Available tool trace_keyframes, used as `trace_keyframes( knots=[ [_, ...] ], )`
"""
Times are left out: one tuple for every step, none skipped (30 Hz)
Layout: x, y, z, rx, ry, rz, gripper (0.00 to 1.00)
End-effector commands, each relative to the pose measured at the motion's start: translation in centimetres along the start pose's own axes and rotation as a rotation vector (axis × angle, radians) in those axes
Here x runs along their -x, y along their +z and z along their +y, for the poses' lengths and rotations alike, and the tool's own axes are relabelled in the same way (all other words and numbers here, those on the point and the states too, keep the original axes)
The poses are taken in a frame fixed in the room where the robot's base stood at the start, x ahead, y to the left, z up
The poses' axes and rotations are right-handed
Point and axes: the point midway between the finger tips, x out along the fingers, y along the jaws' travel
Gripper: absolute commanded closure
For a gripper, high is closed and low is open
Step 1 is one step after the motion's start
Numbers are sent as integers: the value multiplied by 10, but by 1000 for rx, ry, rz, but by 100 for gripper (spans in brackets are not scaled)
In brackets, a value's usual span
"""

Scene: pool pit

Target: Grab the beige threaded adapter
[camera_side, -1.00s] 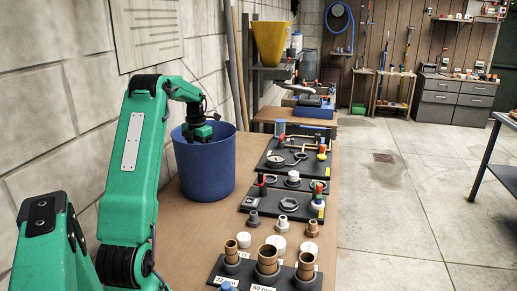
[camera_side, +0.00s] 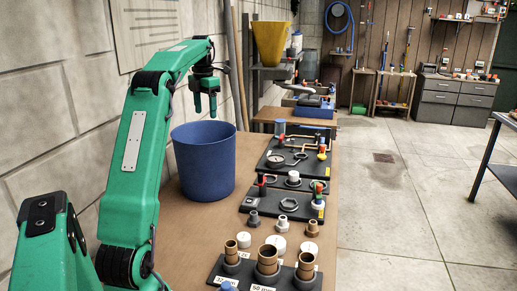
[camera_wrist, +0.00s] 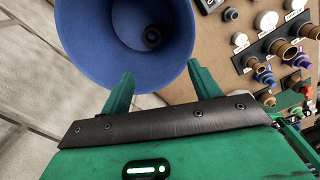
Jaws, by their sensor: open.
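The beige threaded adapter (camera_side: 312,228) stands on the bench in the side view, at the right end of a short row of adapters. I cannot make it out in the wrist view. My gripper (camera_side: 205,107) is open and points down above the blue bucket (camera_side: 204,165), to the left of and well away from the adapter. The wrist view shows the gripper (camera_wrist: 160,68) with its two green fingers apart, nothing between them, over the bucket's near rim. A small dark round thing (camera_wrist: 152,37) lies inside the bucket; I cannot tell what it is.
White caps (camera_side: 277,242) and a black rack with brown pipe stubs (camera_side: 267,260) are nearer the camera. Dark boards with fittings (camera_side: 287,205) lie behind. The wall is at the left.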

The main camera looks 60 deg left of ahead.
Motion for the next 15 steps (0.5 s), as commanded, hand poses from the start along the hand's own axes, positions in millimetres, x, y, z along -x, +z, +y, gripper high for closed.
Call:
trace_keyframes(
  knots=[
    [0, 7, -12, -33, 0, 0, 38],
    [0, 11, -18, -52, 0, -1, 38],
    [0, 16, -27, -80, 0, -1, 38],
    [0, 20, -34, -101, 1, -1, 38],
    [0, 24, -42, -124, 1, -1, 38],
    [0, 30, -54, -156, 1, -1, 38],
    [0, 34, -62, -182, 1, -1, 38],
    [0, 39, -73, -211, 0, 0, 38],
    [0, 45, -87, -251, 0, 0, 38],
    [0, 50, -99, -283, 0, 0, 38],
    [0, 54, -112, -319, 0, 0, 38],
    [0, 60, -129, -366, 0, 0, 38],
    [0, 64, -142, -403, 1, -1, 38],
    [0, 68, -156, -440, 1, -1, 38],
    [0, 72, -174, -488, 1, -1, 38]
  ],
)
